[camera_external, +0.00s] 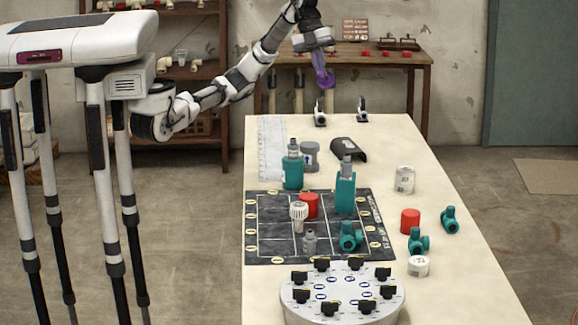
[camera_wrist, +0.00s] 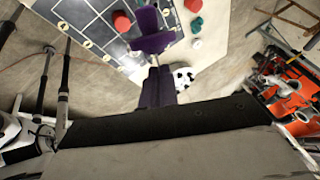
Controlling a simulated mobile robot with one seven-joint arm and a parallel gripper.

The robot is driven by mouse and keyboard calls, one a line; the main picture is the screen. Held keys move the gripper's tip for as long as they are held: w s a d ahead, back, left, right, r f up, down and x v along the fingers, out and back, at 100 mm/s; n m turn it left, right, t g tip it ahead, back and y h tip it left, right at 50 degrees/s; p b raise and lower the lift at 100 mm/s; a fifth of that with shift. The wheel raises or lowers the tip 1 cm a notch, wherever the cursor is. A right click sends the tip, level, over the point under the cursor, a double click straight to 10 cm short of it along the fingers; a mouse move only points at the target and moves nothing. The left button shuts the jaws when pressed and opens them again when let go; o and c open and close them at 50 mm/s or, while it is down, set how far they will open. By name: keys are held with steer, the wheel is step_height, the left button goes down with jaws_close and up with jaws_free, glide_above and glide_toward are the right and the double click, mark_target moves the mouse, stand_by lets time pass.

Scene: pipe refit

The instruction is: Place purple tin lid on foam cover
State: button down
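My gripper (camera_external: 324,78) hangs in the air beyond the far end of the table, pointing down. Purple shows at its tip in the outside view; I cannot tell there whether this is only its fingers or also the purple tin lid. In the wrist view, purple parts of my gripper (camera_wrist: 155,60) show with a wider purple piece (camera_wrist: 153,42) at the upper one. I see no purple lid on the table. A dark curved piece (camera_external: 348,150), which looks like the foam cover, lies on the far half of the table, apart from my gripper.
The cream table (camera_external: 440,270) holds teal bottles (camera_external: 293,173), a grey jar (camera_external: 309,157), red caps (camera_external: 410,221), teal fittings (camera_external: 450,220) and a white can (camera_external: 404,180). A black gridded mat (camera_external: 270,250) and a round dial stand (camera_external: 345,300) are nearer. Two small upright holders (camera_external: 320,112) stand at the far edge.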

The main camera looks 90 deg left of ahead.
steer(key=s+d+f+m+g, duration=0.3)
steer(key=s+d+f+m, duration=0.4)
steer(key=d, duration=0.3)
steer(key=m+g+b, duration=0.2)
steer(key=b, duration=0.1)
glide_above(272, 222)
steer(key=shift+f, duration=3.65)
step_height(272, 222, down, 19)
steer(key=shift+d+r+p, duration=0.1)
steer(key=shift+p, duration=0.55)
steer(key=shift+f, duration=0.2)
steer(key=c, duration=1.7)
jaws_free()
steer(key=shift+r, duration=0.1)
steer(key=shift+r, duration=0.1)
